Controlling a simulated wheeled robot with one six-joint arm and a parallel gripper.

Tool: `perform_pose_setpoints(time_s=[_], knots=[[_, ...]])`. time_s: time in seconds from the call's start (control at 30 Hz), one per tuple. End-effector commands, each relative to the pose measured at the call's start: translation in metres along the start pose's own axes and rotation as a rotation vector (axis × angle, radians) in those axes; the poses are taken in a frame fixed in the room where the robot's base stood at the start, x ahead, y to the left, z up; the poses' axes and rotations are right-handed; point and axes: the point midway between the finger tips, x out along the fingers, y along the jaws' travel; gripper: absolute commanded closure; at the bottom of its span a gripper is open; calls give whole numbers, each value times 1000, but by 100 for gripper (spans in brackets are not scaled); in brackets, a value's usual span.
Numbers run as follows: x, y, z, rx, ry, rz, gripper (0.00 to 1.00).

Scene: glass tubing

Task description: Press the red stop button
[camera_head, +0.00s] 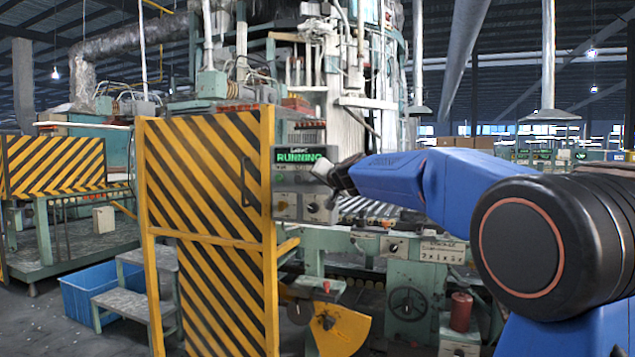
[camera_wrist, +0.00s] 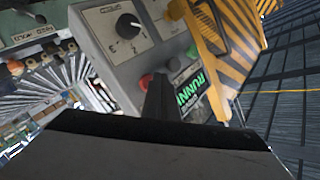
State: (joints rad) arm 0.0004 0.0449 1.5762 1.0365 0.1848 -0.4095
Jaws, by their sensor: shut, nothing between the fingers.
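The control panel (camera_head: 289,184) is a grey box with a lit display (camera_head: 300,156) that reads RUNNING in green. My gripper (camera_head: 326,170) is shut and empty, in front of the panel's right side, just below the display. In the wrist view a small red button (camera_wrist: 146,81) shows beside my dark gripper fingers (camera_wrist: 160,98), which hide part of it. The green RUNNING display also shows there (camera_wrist: 190,90). The head view hides this button behind my gripper. I cannot tell whether the fingertips touch it.
A yellow-black striped guard door (camera_head: 205,180) stands left of the panel. A roller conveyor (camera_head: 365,208) runs below and behind my arm. A blue bin (camera_head: 90,292) stands at left.

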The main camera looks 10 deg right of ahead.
Motion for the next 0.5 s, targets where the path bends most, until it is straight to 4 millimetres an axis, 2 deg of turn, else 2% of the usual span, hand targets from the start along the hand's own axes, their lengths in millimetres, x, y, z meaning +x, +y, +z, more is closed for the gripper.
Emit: perform_pose_setpoints(time_s=[0.5], knots=[[-6, -4, 5, 1, -2, -1, 100]])
